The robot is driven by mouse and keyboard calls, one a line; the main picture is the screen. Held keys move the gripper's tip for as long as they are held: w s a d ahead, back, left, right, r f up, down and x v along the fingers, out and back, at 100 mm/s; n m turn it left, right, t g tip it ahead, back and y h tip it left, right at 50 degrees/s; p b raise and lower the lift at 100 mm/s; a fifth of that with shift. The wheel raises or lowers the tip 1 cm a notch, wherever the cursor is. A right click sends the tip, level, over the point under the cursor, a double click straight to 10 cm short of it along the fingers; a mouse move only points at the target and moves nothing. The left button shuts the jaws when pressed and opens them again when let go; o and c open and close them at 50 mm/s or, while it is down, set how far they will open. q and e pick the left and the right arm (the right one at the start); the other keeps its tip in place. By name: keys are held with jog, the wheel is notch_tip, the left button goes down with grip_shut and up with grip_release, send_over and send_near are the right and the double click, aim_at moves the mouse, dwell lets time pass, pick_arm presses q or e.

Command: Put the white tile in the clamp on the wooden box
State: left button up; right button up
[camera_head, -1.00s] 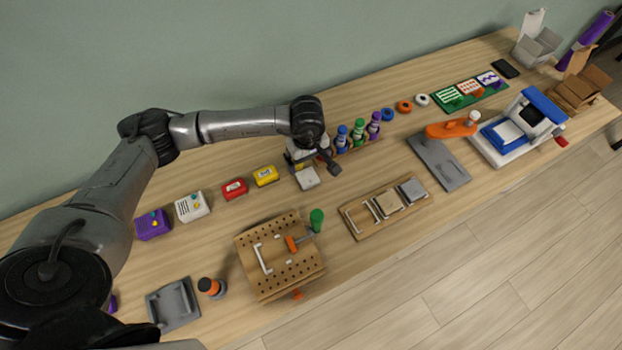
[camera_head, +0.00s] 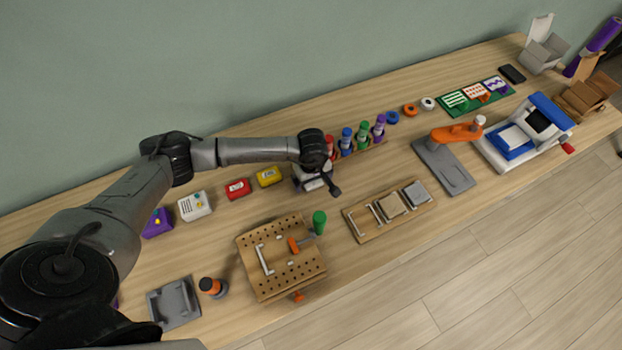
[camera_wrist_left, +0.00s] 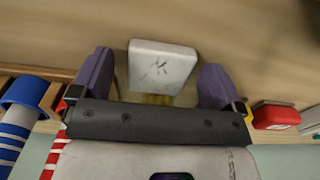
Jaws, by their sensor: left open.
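The white tile (camera_wrist_left: 161,66) has dark scratch-like marks on its face. In the left wrist view it lies between the two purple fingers of my open left gripper (camera_wrist_left: 157,82), with gaps at both sides. In the head view my left gripper (camera_head: 318,186) is low over the table behind the wooden box and largely hides the tile. The wooden box (camera_head: 286,283) has a perforated top. On it sits the clamp, with a white bar (camera_head: 263,259), an orange part (camera_head: 294,245) and a green handle (camera_head: 319,222). My right gripper is not in view.
Red (camera_head: 237,188) and yellow (camera_head: 269,177) blocks sit left of the gripper. Colored bottles (camera_head: 362,137) stand close to its right. A wooden tray (camera_head: 364,231) holding plates lies right of the box. A grey plate (camera_head: 173,302) and orange-topped object (camera_head: 212,287) are at front left.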

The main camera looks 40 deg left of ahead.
pick_arm(q)
jog(key=shift+f, duration=0.1)
jog(key=c, duration=1.1)
